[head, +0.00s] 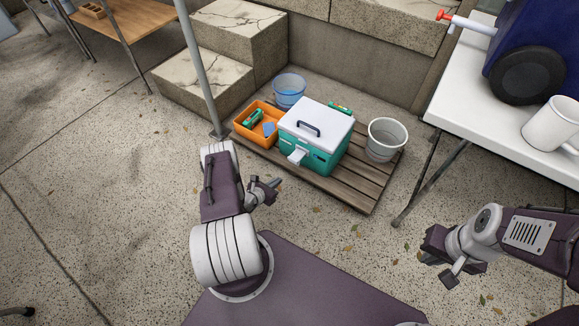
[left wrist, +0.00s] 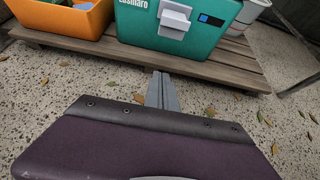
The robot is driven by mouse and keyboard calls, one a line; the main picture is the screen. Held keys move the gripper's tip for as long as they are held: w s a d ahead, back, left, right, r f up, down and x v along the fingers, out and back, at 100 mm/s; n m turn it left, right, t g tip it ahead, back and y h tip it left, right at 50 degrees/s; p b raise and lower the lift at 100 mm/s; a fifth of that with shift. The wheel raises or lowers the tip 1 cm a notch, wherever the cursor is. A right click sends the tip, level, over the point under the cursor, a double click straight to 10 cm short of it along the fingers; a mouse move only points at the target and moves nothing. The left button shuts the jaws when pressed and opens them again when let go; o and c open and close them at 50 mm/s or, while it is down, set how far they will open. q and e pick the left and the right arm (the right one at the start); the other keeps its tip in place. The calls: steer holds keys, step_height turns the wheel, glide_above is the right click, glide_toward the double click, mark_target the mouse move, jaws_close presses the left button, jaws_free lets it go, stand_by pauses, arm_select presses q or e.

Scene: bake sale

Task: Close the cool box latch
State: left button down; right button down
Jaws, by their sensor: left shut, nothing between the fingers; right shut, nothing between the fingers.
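The cool box (head: 308,158) is teal with a white lid (head: 316,123) and a dark handle on top. It stands on a wooden pallet, and the lid lies down on the box. A white latch (head: 297,156) sticks out on its front; the latch also shows on the teal front in the left wrist view (left wrist: 174,20). My left gripper (head: 276,183) is shut and empty, in front of the pallet and apart from the box; its fingers show in the left wrist view (left wrist: 161,92). My right gripper (head: 440,268) is shut and empty at the lower right, far from the box.
The pallet (head: 345,192) also holds an orange crate (head: 243,133), a blue bucket (head: 289,92) and a pale bucket (head: 387,140). Stone steps (head: 225,50) rise behind. A white table (head: 480,112) stands at right, a metal pole (head: 198,70) at left.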

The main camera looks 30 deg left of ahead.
mark_target(297, 157)
arm_select(q)
steer(key=b+x, duration=0.2)
steer(key=x, duration=0.1)
steer(key=b+x, duration=0.3)
steer(key=x, duration=0.1)
steer(key=b+x, duration=0.3)
steer(key=shift+w+d+f, duration=0.1)
steer(key=shift+w+f, duration=0.05)
steer(key=shift+f, duration=0.35)
steer(key=r, duration=0.5)
steer(key=shift+w, duration=0.25)
